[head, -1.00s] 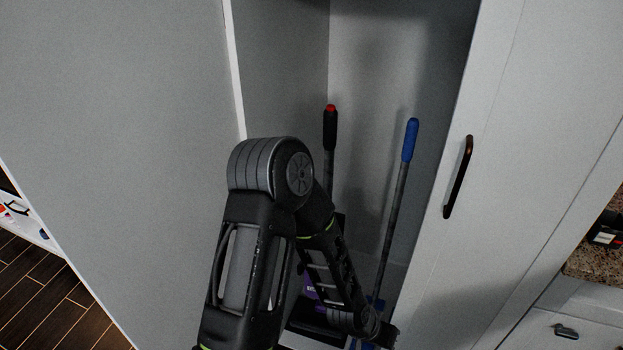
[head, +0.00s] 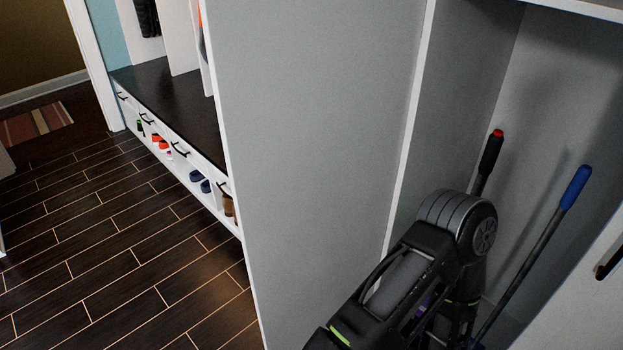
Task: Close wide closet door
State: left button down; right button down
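The closet (head: 556,80) stands open at the right of the head view. A wide flat grey panel (head: 320,150) with pale edges stands at its left; I cannot tell whether this is the open wide door or a fixed side. A pale door surface with a dark handle (head: 609,262) is cut off at the right edge. One of my arms, its joint (head: 460,225) in front of the closet opening, bends down past the lower edge of the picture. Neither gripper can be seen.
Inside the closet stand a black handle with a red tip (head: 488,160) and a blue-gripped pole (head: 574,188), close behind my arm. At left is a dark-topped bench (head: 170,100) with shoes beneath. The dark plank floor (head: 120,240) in front of it is clear.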

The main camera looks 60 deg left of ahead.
aim_at(313, 99)
jog(key=k+j, duration=0.2)
jog(key=k, duration=0.3)
jog(key=k+j, duration=0.2)
jog(key=k, duration=0.25)
jog(key=k+j, duration=0.1)
jog(key=j, duration=0.6)
jog(key=k+j+u, duration=0.1)
jog(key=j, duration=0.55)
jog(key=k+j, duration=0.1)
jog(key=j, duration=0.6)
